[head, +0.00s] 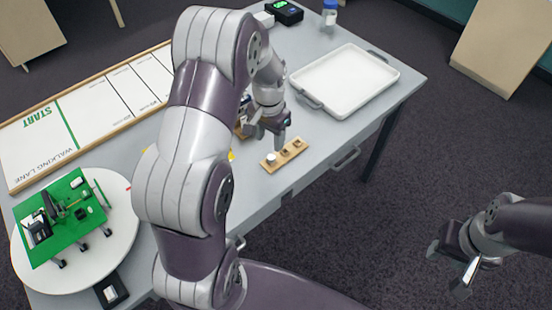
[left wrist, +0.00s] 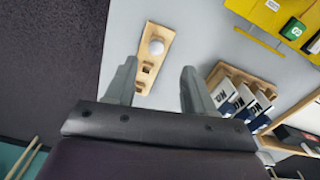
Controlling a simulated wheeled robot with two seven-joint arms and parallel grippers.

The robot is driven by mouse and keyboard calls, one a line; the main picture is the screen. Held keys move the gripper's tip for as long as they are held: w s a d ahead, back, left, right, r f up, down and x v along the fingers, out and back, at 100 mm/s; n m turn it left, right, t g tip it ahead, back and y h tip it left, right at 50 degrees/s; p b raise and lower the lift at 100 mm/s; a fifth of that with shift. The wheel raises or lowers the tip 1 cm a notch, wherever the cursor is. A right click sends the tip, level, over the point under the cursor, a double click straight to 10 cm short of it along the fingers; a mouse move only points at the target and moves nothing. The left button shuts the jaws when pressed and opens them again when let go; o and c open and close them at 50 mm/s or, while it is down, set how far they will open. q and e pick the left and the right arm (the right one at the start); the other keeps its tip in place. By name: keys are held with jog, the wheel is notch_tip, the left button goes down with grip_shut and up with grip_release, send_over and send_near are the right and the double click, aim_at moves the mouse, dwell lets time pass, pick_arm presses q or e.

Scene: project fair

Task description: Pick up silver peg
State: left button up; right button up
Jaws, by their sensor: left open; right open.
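The silver peg (head: 271,158) looks pale and round-topped. It stands in the left end of a small wooden peg board (head: 291,155) near the table's front edge. In the left wrist view the peg (left wrist: 156,47) shows as a round top at the far end of the board (left wrist: 149,63); square openings lie nearer me. My left gripper (head: 266,134) is open and empty, above and just behind the board. In the left wrist view its fingers (left wrist: 156,82) are spread, with the board's near end between them. My right gripper (head: 448,270) is open and empty over the floor at the right.
A white tray (head: 345,80) lies right of the board. A walking lane panel (head: 90,112) and a round white stand (head: 120,235) with a green model (head: 65,220) are left. A rack of labelled blocks (left wrist: 240,95) and a yellow sheet (left wrist: 262,15) are near the peg board.

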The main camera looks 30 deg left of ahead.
aim_at(271, 157)
pick_arm(q)
jog(key=f, duration=0.6)
jog(key=shift+s+d+f, duration=0.2)
jog(key=shift+d+f, duration=0.05)
jog(key=shift+f, duration=0.05)
grip_shut()
